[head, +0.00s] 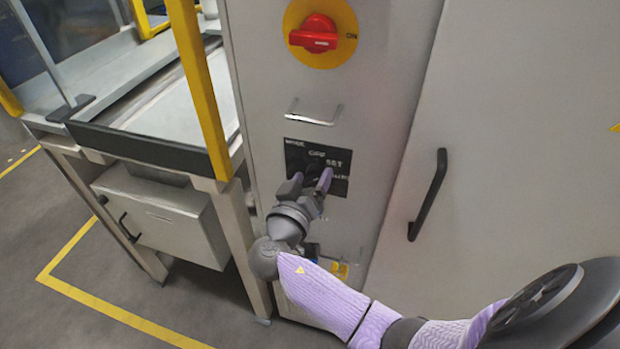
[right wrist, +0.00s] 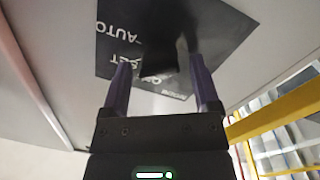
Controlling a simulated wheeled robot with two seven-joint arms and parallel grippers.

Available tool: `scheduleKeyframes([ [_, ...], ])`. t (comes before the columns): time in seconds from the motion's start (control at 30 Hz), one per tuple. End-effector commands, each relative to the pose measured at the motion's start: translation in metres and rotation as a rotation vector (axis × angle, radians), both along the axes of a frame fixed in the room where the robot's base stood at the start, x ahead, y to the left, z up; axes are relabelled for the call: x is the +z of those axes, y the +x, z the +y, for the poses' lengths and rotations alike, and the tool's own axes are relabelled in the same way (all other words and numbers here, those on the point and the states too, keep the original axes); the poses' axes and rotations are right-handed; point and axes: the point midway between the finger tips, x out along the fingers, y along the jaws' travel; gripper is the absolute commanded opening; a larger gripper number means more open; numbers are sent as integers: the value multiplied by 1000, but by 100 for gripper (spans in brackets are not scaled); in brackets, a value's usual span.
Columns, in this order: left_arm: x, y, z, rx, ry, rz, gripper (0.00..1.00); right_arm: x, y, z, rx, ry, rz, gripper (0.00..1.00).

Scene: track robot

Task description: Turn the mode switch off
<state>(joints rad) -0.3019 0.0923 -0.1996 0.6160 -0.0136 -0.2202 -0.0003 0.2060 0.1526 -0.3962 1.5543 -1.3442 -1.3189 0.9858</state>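The mode switch is a dark knob (right wrist: 165,58) on a black label plate (head: 340,161) marked MODE, OFF, SET and AUTO, on the front of the grey cabinet. In the right wrist view the plate (right wrist: 225,35) appears upside down. My right gripper (head: 309,179) is at the plate, with its two purple fingers apart. In the right wrist view the knob shows between the fingers (right wrist: 161,85), with a gap seen on each side. The gripper hides part of the knob in the head view, and I cannot tell which mark it points to. My left gripper is not in view.
A red rotary switch (head: 315,33) on a yellow disc sits higher on the cabinet. A metal handle (head: 313,113) lies just above the plate. A black door handle (head: 428,194) stands out at the right. A yellow post (head: 200,90) and a workbench stand at the left.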

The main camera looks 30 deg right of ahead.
Motion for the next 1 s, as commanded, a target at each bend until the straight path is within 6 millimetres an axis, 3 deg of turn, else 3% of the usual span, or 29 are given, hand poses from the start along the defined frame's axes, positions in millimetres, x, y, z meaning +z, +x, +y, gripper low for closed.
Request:
scheduleKeyframes([
  [0.03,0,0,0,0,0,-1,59,0,0,0,0,0,0,66],
  [0.3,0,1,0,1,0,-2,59,0,0,0,1,0,0,9],
  [0.37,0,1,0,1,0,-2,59,0,0,0,1,0,0,0],
  [0.67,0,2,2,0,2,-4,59,-1,0,1,1,-28,34,0],
  [1.0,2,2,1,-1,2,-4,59,-1,0,1,3,-186,220,0],
])
